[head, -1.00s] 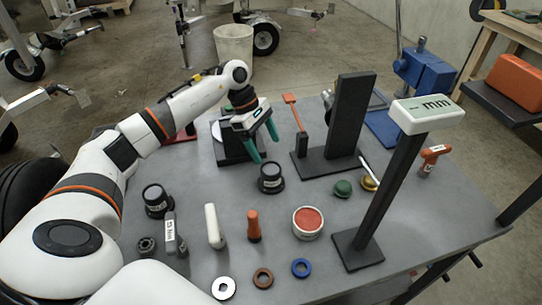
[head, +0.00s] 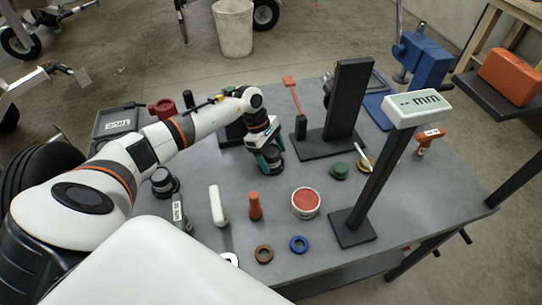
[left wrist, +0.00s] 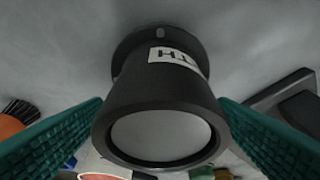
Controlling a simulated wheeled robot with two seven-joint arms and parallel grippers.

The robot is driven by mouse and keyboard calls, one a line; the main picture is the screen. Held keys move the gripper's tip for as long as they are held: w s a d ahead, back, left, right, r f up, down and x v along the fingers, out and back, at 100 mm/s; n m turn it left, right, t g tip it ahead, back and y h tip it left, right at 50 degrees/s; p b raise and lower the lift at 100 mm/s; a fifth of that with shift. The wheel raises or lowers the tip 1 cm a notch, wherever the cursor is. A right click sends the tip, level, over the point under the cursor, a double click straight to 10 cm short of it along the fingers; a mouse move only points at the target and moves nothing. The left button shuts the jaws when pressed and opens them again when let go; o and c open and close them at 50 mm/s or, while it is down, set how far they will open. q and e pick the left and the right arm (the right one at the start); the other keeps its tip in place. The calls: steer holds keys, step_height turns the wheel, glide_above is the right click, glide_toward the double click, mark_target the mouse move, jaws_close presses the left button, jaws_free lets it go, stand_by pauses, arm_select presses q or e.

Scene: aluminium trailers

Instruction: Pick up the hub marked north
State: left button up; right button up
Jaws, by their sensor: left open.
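A black flanged hub (left wrist: 158,92) with a pale round end face fills the middle of the left wrist view. Its white label shows upside down and only partly, with the letters "TH" readable, so I cannot tell the whole word. In the head view this hub (head: 273,164) stands on the grey table under my left gripper (head: 270,158). The gripper is open, with one green finger on each side of the hub. My right gripper is not in view.
A black upright stand (head: 346,100) rises behind the gripper. A post with an "mm" display (head: 418,108) stands to the right.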

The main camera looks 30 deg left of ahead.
arm_select(q)
steer(key=shift+d+f, duration=0.1)
steer(key=shift+f, duration=0.25)
steer(key=c, duration=1.3)
steer(key=shift+w+r, duration=0.1)
steer(key=c, duration=0.3)
steer(key=shift+r, duration=0.1)
